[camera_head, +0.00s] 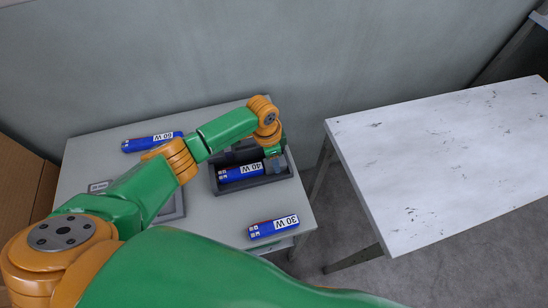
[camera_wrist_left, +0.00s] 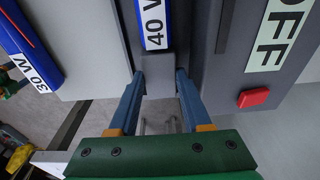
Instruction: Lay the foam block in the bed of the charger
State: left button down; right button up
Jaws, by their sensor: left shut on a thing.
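A grey block (camera_wrist_left: 158,72), which I take for the foam block, is between the fingertips of my left gripper (camera_wrist_left: 159,80). The gripper is shut on it. In the head view the left gripper (camera_head: 272,160) is at the right end of a dark grey open housing (camera_head: 255,184), which looks like the charger. A blue bar marked 40 W (camera_head: 240,172) lies in that housing. The wrist view shows the bar (camera_wrist_left: 153,22) directly beyond the block. A panel marked OFF (camera_wrist_left: 268,40) with a red button (camera_wrist_left: 253,97) is beside them. I cannot tell whether the block touches the bed.
A blue bar marked 30 W (camera_head: 273,227) lies near the table's front right. Another marked 60 W (camera_head: 152,141) lies at the back left. A grey case (camera_head: 174,207) is partly hidden by my arm. A bare white table (camera_head: 445,160) stands to the right across a gap.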

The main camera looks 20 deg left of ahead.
pick_arm(q)
jog(key=shift+f, duration=0.1)
jog(key=shift+c, duration=1.4)
grip_release()
